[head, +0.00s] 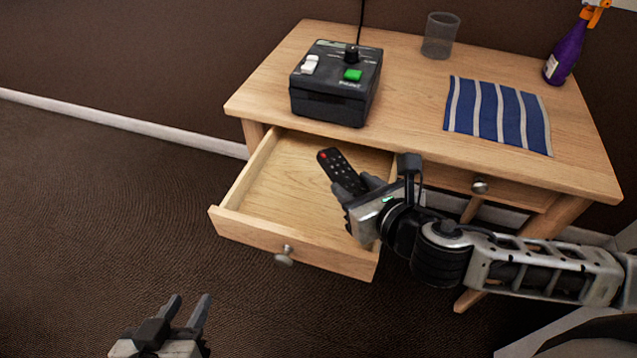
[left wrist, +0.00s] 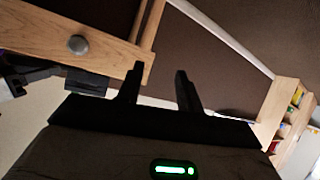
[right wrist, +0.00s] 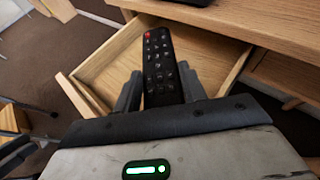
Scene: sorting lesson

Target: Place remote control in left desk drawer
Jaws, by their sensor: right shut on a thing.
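The black remote control (head: 338,167) with a red button is held in my right gripper (head: 352,188), over the open left desk drawer (head: 248,233). In the right wrist view the remote (right wrist: 158,60) stands out between the two fingers (right wrist: 160,92), with the drawer (right wrist: 95,75) behind it. The drawer is pulled out and its visible floor is empty. The gripper covers the drawer's right side, and I cannot tell how high the remote is above the floor. My left gripper (head: 188,312) is open and empty, low in front of the drawer; its spread fingers show in the left wrist view (left wrist: 158,88).
On the desk (head: 410,100) stand a black control box (head: 335,85), a clear cup (head: 440,36), a striped cloth (head: 498,113) and a purple spray bottle (head: 565,45). The right drawer (head: 500,188) is shut. A shelf (left wrist: 285,105) shows in the left wrist view. Floor left of the desk is clear.

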